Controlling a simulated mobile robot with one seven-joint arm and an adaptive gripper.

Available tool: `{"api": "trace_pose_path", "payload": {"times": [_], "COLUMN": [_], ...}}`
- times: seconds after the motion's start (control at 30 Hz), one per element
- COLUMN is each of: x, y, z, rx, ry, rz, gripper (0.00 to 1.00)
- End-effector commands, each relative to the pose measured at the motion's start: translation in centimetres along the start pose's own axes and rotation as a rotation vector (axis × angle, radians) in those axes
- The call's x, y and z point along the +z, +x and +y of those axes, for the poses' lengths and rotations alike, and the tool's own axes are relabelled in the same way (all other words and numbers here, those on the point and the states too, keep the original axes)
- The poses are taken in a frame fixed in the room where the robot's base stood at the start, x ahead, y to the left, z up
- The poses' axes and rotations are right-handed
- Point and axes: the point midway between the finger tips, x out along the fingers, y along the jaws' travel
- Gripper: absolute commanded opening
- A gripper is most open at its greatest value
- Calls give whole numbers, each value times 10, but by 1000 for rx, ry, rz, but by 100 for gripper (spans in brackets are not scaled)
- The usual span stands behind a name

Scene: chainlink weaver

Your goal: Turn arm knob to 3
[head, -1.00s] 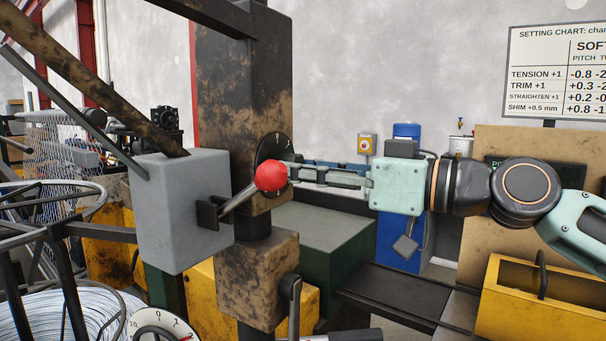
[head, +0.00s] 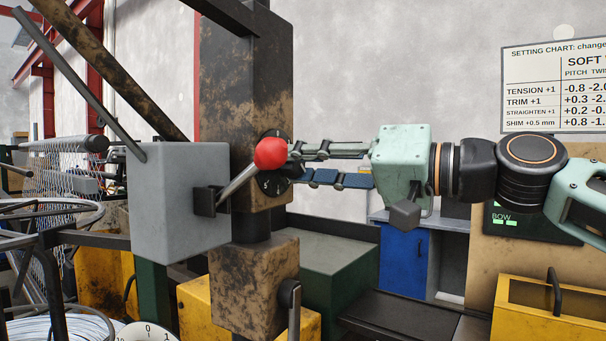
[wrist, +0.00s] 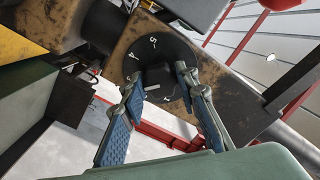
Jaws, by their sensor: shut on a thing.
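The arm knob (wrist: 157,80) is a black knob on a round black dial (wrist: 170,52) with white figures, set on a rust-worn brown block. A pale line shows on the knob in the wrist view; I cannot read for sure which figure it points to. In the head view the dial (head: 272,184) is partly hidden behind a red ball-ended lever (head: 270,153) and my fingers. My gripper (wrist: 158,80) has its two blue-padded fingers on either side of the knob, shut on it. In the head view my gripper (head: 290,166) reaches in from the right.
The red ball lever sticks out of a grey box (head: 172,205), close to my fingertips in the head view. A white dial (head: 148,333) is at the bottom. A setting chart (head: 560,88) hangs at right. A yellow bin (head: 545,315) stands lower right.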

Motion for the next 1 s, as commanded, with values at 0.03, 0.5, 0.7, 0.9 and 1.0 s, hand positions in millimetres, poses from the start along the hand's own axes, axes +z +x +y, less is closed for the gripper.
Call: {"api": "trace_pose_path", "payload": {"times": [0.03, 0.5, 0.7, 0.9, 1.0], "x": [1, 1, 1, 0, 0], "y": [0, 0, 0, 0, 0], "z": [1, 0, 0, 0, 0], "rx": [2, 1, 1, 1, 1], "ry": [14, 54, 53, 53, 53], "rz": [0, -2, -2, -1, -1], "gripper": [4, 4, 36, 46, 46]}}
